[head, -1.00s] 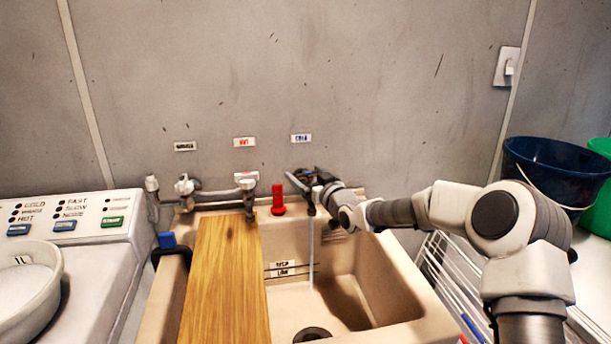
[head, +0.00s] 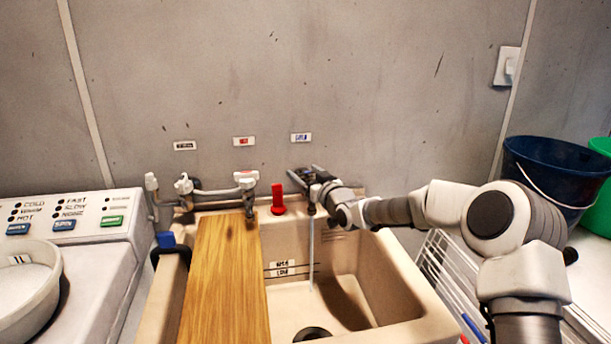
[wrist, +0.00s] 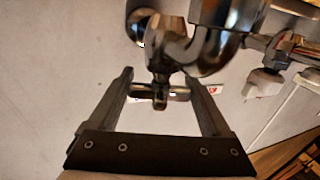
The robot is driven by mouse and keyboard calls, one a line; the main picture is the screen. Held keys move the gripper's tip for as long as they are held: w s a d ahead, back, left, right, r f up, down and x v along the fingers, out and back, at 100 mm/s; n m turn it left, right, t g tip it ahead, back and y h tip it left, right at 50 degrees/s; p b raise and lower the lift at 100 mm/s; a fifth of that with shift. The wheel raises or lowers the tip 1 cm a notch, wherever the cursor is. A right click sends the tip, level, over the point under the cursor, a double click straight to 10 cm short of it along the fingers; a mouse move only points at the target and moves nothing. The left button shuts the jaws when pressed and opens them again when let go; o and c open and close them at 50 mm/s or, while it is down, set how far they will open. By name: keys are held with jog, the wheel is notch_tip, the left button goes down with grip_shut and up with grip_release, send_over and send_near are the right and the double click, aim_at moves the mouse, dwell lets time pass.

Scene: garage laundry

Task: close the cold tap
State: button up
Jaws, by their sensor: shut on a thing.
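The cold tap (head: 312,205) is on the wall at the back of the sink, below the blue-lettered label (head: 301,137). A thin stream of water (head: 311,250) runs from it into the basin. My gripper (head: 304,178) is at the top of this tap, reaching in from the right and hiding much of it. The curved metal tap body (wrist: 207,48) shows beyond the fingers.
A hot tap (head: 247,190) and a red upright object (head: 278,199) are left of my gripper. A wooden board (head: 222,285) spans the sink's left side. The beige sink (head: 395,290) is open below my arm. A blue bucket (head: 552,170) stands at right.

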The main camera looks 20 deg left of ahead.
jog(key=shift+f+m+t+h+b, duration=0.25)
jog(key=shift+m+t+h+b, duration=0.05)
jog(key=shift+b, duration=0.7)
jog(key=shift+h+b, duration=0.3)
jog(key=shift+b, duration=0.1)
jog(key=shift+m+t+h+b, duration=0.4)
jog(key=shift+m+t+b, duration=0.1)
jog(key=shift+b, duration=0.2)
jog(key=shift+r+m+t+h+b, duration=0.1)
jog(key=shift+m+t+h+b, duration=0.4)
jog(key=shift+h, duration=0.3)
jog(key=shift+w+d+r+m+h, duration=0.1)
jog(key=shift+d+m+h, duration=0.05)
jog(key=shift+m+h, duration=0.25)
jog(key=o, duration=1.2)
jog(key=shift+c, duration=0.2)
jog(key=v, duration=1.7)
jog(key=shift+s+f+p, duration=0.2)
jog(key=shift+p, duration=0.25)
